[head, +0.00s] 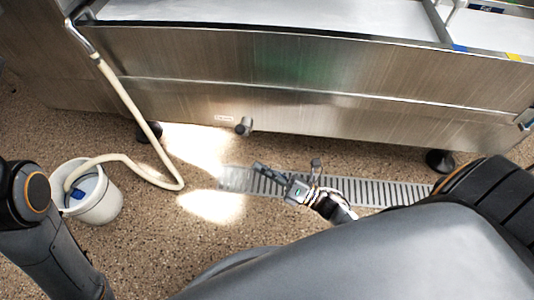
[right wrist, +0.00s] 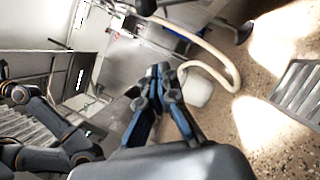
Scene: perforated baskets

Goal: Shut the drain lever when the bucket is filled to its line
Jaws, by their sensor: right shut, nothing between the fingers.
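The white bucket (head: 102,205) stands on the floor at the left in the head view, with the hose end inside and a small blue patch within. Its fill line and water level cannot be made out. A cream hose (head: 132,108) runs down to it from a metal pipe (head: 82,38) on the steel tank. A short dark knob (head: 243,126) sits low on the tank front beside a small label; I cannot tell whether it is the drain lever. My right gripper (head: 290,182) is shut and empty above the floor grate, apart from the knob. My left gripper is out of view.
The long steel tank (head: 300,72) spans the back on black feet (head: 440,161). A slotted floor grate (head: 385,193) runs in front of it. Bright light patches lie on the speckled floor. Floor between bucket and grate is clear except for the hose loop.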

